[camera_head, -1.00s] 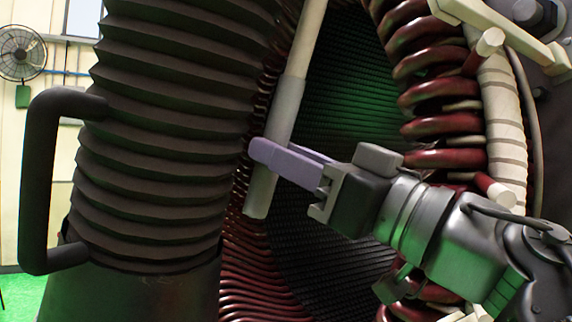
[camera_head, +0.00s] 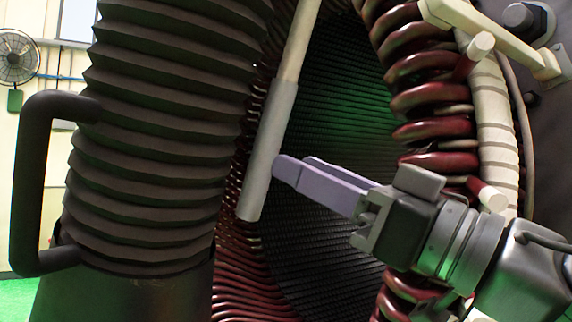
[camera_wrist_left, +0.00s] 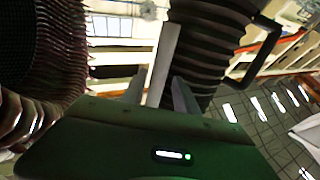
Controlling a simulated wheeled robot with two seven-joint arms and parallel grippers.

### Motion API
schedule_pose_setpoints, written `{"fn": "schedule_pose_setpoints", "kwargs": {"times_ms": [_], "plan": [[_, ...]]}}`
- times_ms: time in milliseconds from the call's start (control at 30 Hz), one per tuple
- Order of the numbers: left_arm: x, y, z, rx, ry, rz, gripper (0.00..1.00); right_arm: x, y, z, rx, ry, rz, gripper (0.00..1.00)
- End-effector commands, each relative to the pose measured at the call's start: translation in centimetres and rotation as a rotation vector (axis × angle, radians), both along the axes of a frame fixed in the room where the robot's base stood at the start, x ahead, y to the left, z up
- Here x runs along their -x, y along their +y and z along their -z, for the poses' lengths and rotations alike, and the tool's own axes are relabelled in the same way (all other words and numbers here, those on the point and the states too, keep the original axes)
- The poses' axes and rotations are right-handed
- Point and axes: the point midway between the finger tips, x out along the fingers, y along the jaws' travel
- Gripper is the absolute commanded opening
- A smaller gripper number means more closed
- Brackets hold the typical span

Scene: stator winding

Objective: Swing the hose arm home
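A dark ribbed hose (camera_head: 160,130) stands at the left in the head view, with a black loop handle (camera_head: 35,190) on its left side. To its right a pale rod with a grey sleeve (camera_head: 265,150) hangs at a slant in front of the stator bore. I cannot tell which of these parts makes up the hose arm. My right gripper is not in view.
Dark red coil windings (camera_head: 430,100) with pale bound sections curve close around the gripper's right side. The dark bore (camera_head: 335,110) lies behind the fingers. A pale bracket (camera_head: 480,25) juts out at upper right. A fan (camera_head: 15,58) is far back at left.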

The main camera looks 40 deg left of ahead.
Motion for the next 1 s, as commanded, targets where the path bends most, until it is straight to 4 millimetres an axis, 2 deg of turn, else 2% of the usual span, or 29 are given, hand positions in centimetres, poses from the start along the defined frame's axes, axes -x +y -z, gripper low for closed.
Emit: {"fn": "schedule_pose_setpoints", "kwargs": {"times_ms": [133, 333, 833, 933, 1000], "plan": [[-0.2, -2.1, 0.8, -0.003, -0.001, 0.002, 0.36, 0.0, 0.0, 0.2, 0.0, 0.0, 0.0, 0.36], [-0.3, -3.0, 1.3, 0.0, 0.0, 0.001, 0.36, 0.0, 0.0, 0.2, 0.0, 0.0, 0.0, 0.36], [-0.3, -2.8, 1.4, 0.006, -0.001, 0.006, 0.36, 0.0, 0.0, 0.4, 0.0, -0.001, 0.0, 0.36], [-0.8, -1.8, 2.4, 0.043, -0.01, 0.041, 0.36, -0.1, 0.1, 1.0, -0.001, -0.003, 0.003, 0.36], [-1.6, -0.5, 3.7, 0.098, -0.023, 0.096, 0.36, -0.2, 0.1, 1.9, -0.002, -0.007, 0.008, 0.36]]}}
